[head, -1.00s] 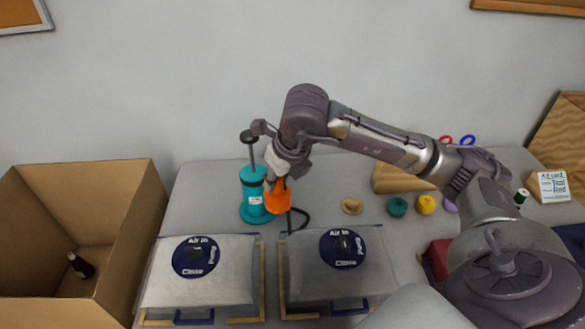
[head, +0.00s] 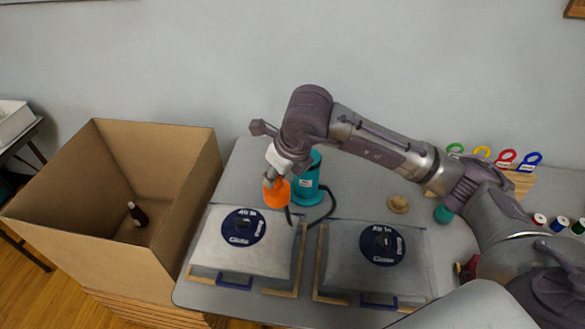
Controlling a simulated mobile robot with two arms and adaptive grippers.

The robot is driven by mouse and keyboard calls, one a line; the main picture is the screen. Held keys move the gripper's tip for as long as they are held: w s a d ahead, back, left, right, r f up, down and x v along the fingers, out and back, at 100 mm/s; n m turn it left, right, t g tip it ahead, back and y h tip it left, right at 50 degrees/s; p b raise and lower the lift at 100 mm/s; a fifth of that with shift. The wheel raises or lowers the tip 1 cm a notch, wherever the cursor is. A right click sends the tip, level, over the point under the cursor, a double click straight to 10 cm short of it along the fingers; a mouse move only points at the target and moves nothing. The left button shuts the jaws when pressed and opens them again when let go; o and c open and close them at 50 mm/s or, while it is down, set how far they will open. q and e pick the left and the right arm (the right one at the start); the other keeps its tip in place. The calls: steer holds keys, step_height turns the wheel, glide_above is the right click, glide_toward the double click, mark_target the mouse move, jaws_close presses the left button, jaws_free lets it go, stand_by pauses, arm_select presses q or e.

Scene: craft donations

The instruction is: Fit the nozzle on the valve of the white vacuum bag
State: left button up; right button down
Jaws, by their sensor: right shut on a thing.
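The white vacuum bag (head: 215,255) lies on the table at the left, with a round dark blue valve disc (head: 243,227) on top. The disc has white lettering and a dark centre. My right gripper (head: 274,178) is shut on the orange nozzle (head: 276,194). The nozzle is above and to the right of the disc in the head view, apart from the valve. A dark hose (head: 322,216) runs from the nozzle area towards the teal pump (head: 307,182), which stands behind and is partly hidden by my gripper. My left gripper is not in view.
A grey bag (head: 345,262) with a similar disc lies to the right of the white one. Wooden strips and blue clips edge both bags. A big open cardboard box (head: 90,240) with a dark bottle (head: 138,215) stands left of the table. Spools and coloured rings are at the right.

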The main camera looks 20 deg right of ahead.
steer(key=w+a+n+y+p, duration=0.1)
steer(key=w+a+n, duration=0.15)
steer(key=a, duration=0.65)
steer(key=shift+n+g, duration=0.3)
steer(key=shift+n, duration=0.05)
steer(key=shift+s+d+f+b, duration=0.1)
steer(key=shift+f+b, duration=2.4)
steer(key=shift+f, duration=0.2)
steer(key=shift+f, duration=0.2)
steer(key=shift+f+b, duration=0.35)
steer(key=shift+b, duration=0.15)
steer(key=shift+f+b, duration=1.55)
steer(key=shift+b, duration=0.05)
steer(key=c, duration=0.8)
jaws_free()
steer(key=shift+c, duration=0.2)
